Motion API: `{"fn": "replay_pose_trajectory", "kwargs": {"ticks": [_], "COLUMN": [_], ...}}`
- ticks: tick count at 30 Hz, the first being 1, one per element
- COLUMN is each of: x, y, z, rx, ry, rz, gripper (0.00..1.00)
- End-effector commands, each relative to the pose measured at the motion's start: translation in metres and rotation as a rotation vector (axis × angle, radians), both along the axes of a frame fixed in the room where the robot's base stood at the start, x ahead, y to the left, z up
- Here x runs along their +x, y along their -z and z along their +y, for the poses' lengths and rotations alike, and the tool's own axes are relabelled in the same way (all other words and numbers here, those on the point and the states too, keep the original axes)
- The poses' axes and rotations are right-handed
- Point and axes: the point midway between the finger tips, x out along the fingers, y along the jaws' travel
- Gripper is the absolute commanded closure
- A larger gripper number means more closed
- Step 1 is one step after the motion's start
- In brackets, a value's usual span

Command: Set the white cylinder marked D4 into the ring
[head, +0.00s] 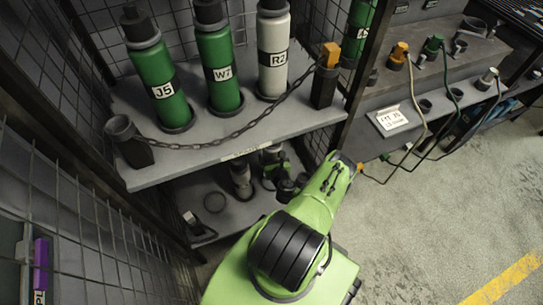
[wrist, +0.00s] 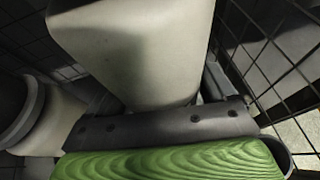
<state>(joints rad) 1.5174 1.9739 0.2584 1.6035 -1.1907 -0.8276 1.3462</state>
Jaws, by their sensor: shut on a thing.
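My gripper (wrist: 160,122) is shut on a smooth white cylinder (wrist: 140,50), which fills the upper middle of the wrist view. No marking shows on its visible side, so I cannot read D4. In the head view my gripper (head: 287,188) is small and dark, low inside the lower bay, at the right of the lower shelf. The held cylinder cannot be told clearly there. An empty-looking dark ring (head: 214,202) lies on the lower shelf, left of my gripper and apart from it.
A pale cylinder (head: 241,180) stands on the lower shelf between the ring and my gripper. The upper shelf (head: 200,150) overhangs, with green cylinders J5 (head: 163,90) and W-marked (head: 221,75), white R2 (head: 272,55), and a chain (head: 225,139) along its front. Mesh (head: 75,220) walls the left.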

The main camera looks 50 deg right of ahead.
Motion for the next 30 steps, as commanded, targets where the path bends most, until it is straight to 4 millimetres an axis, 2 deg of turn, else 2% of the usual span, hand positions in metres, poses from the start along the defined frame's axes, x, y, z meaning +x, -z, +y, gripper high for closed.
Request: {"fn": "replay_pose_trajectory", "kwargs": {"ticks": [5,22,30], "x": [0.001,0.001,0.000], "y": [0.005,0.042,0.039], "z": [-0.001,-0.001,-0.002], "rx": [-0.002,-0.002,-0.003], "ry": [0.002,0.001,0.002], "rz": [-0.008,-0.007,-0.008], "gripper": [1.00,1.00,1.00]}}
